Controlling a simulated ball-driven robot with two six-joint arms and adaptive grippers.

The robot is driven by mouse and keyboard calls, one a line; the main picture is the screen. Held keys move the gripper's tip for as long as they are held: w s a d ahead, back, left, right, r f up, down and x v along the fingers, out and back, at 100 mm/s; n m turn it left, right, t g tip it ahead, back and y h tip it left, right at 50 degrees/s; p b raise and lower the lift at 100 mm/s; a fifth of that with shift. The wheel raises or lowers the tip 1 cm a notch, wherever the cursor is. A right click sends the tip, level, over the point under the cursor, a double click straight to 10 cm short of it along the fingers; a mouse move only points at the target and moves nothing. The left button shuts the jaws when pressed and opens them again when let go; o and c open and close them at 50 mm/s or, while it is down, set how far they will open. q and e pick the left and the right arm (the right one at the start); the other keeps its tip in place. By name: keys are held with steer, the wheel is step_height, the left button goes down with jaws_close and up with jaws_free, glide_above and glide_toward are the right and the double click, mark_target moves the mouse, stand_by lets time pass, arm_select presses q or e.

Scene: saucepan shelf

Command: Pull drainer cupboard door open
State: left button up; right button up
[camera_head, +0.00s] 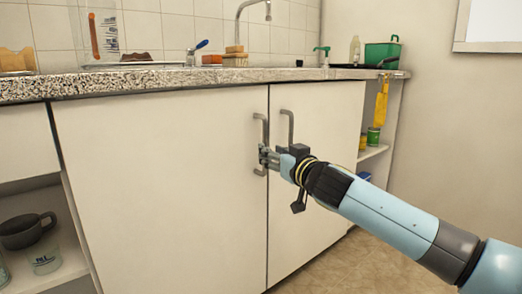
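The cupboard has two white doors side by side under the counter, the wide left door (165,185) and the narrower right door (315,215). Both look shut, with a thin dark seam between them. The left door's grey handle (264,125) and the right door's grey handle (290,122) stand upright on either side of the seam. My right gripper (266,157) is at the lower half of the left door's handle, and its fingers overlap the handle. Whether they are closed on the handle is too small to tell. My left gripper is not in view.
The speckled counter (200,77) runs above the doors. Floor (350,262) shows clear below the doors at right.

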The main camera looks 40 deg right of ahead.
mark_target(264, 170)
steer(key=w, duration=0.5)
steer(key=shift+d, duration=0.25)
steer(key=shift+c, duration=0.2)
jaws_close()
